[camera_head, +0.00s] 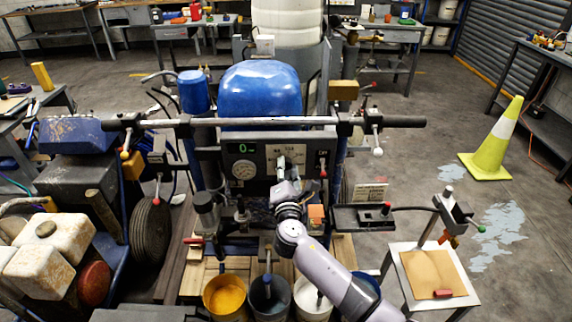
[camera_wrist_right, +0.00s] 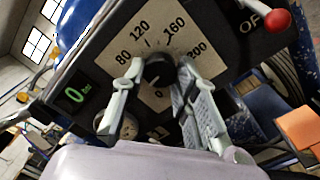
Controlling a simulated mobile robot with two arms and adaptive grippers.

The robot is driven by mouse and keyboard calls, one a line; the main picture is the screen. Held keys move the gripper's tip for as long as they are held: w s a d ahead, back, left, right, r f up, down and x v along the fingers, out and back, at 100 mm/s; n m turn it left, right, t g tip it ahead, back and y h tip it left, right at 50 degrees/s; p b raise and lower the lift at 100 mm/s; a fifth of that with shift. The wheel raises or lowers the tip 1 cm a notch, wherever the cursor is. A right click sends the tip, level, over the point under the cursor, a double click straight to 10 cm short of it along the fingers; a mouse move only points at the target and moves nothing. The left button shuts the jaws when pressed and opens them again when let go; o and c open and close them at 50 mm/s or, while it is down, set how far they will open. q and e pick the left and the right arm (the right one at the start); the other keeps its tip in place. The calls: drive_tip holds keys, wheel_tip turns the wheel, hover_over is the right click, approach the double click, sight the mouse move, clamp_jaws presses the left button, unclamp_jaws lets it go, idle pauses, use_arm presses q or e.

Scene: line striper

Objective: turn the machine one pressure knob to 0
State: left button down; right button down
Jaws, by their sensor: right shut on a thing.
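The machine's pressure knob (camera_wrist_right: 158,71) is dark and round, set in a pale dial plate (camera_wrist_right: 118,42) marked 80, 120, 160, 200 and 0. My right gripper (camera_wrist_right: 160,68) has its two fingers shut on the knob, one on each side. In the head view my right gripper (camera_head: 289,178) reaches the front of the control panel and hides the knob. The knob's pointer cannot be made out clearly. A green display (camera_wrist_right: 75,95) left of the dial reads 0; it also shows in the head view (camera_head: 240,148). My left gripper is not in view.
A round gauge (camera_head: 244,170) sits left of the dial. A red-tipped lever (camera_wrist_right: 276,20) stands at the panel's right. A long handlebar (camera_head: 220,122) runs above the panel. Paint buckets (camera_head: 225,297) stand below. A traffic cone (camera_head: 490,145) stands on open floor at right.

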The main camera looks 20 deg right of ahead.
drive_tip(key=shift+n+p, duration=2.25)
drive_tip(key=shift+n, duration=1.55)
drive_tip(key=shift+f, duration=0.15)
drive_tip(key=c, duration=1.2)
unclamp_jaws()
drive_tip(key=shift+c, duration=0.2)
drive_tip(key=v, duration=1.2)
drive_tip(key=shift+d+r, duration=0.2)
drive_tip(key=shift+r, duration=0.05)
